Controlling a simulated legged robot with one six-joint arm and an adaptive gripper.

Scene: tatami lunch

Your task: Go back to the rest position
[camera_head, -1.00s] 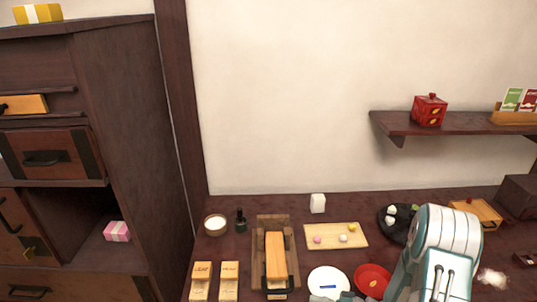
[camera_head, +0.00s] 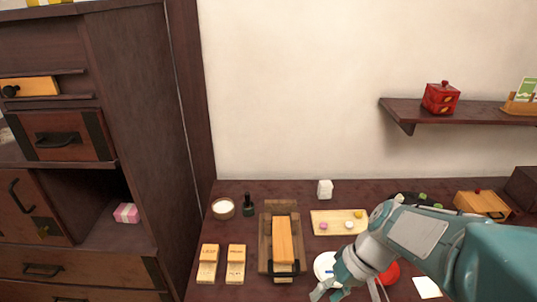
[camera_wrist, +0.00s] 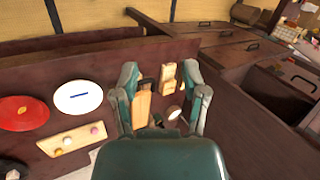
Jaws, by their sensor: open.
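My gripper (camera_head: 348,290) is at the lower right of the head view, over the front part of the dark table (camera_head: 300,190). It is open, with nothing between its fingers. In the wrist view my gripper (camera_wrist: 165,92) shows its two fingers spread apart, with the table below them. A white plate (camera_head: 324,264) with a blue mark lies just left of the gripper, partly hidden by it. A red plate (camera_head: 389,273) lies behind my arm and is mostly hidden.
A wooden box with a black handle (camera_head: 284,240) and two wooden blocks (camera_head: 207,263) stand left of the gripper. A board with sweets (camera_head: 330,230) lies behind it. A red box (camera_head: 440,97) sits on the wall shelf. A dark cabinet (camera_head: 140,120) stands at the left.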

